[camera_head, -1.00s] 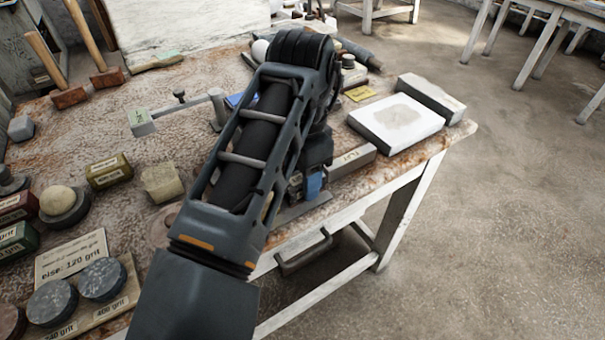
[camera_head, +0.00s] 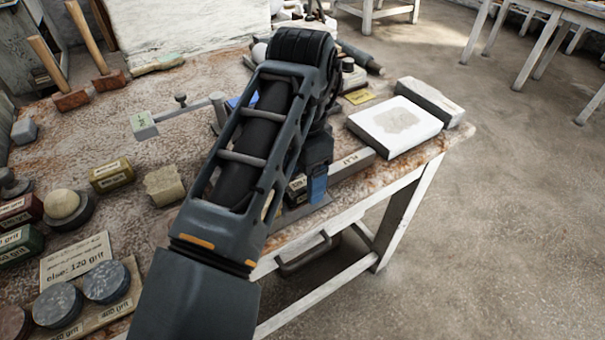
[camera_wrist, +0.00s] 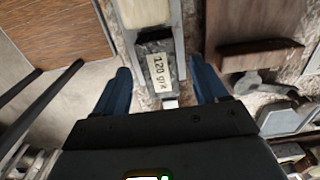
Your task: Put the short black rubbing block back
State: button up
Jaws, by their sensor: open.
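A short black block (camera_wrist: 156,66) with a pale label reading 120 grit shows in the wrist view, on a narrow grey holder (camera_wrist: 181,45). In the head view, what looks like the same dark block (camera_head: 297,187) is partly hidden behind my arm and gripper. My gripper (camera_wrist: 163,87) is open, with one blue finger to the left of the block and one to the right. The fingers look apart from the block. In the head view one blue fingertip of my gripper (camera_head: 318,188) shows close over the table's front edge.
A cream block (camera_wrist: 143,12) sits just beyond the black one. A grey bar marked FLAT (camera_head: 352,164) and a white slab (camera_head: 396,126) lie to the right. An olive block (camera_head: 112,174), a beige block (camera_head: 164,186) and grit discs (camera_head: 106,282) lie left. Table edge is near.

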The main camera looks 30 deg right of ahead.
aim_at(303, 182)
notch_tip(303, 182, up, 11)
jog(key=p, duration=0.8)
jog(key=shift+f, duration=0.15)
